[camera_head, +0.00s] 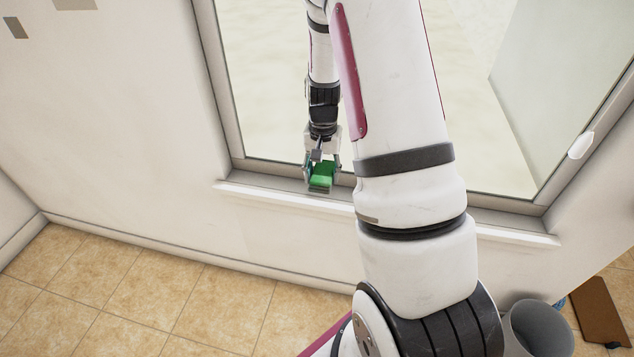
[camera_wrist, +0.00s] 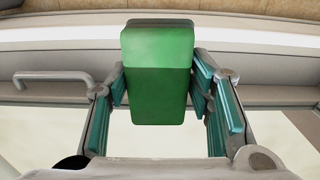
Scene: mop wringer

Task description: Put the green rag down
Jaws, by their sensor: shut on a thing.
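The green rag (camera_head: 321,176) is a folded green block held at the end of my arm, in front of the window sill in the head view. In the wrist view the green rag (camera_wrist: 158,75) sits upright between the two teal-padded fingers. My gripper (camera_head: 322,172) is shut on it, with one finger on each side; it also shows in the wrist view (camera_wrist: 158,88). The window sill (camera_head: 270,197) lies just behind or below the rag. I cannot tell whether the rag touches it.
A window (camera_head: 270,80) with a grey frame fills the wall behind my arm. A grey bucket (camera_head: 540,330) stands at lower right, beside a brown board (camera_head: 598,312). The tiled floor (camera_head: 130,300) at lower left is clear. A handle (camera_wrist: 52,77) shows in the wrist view.

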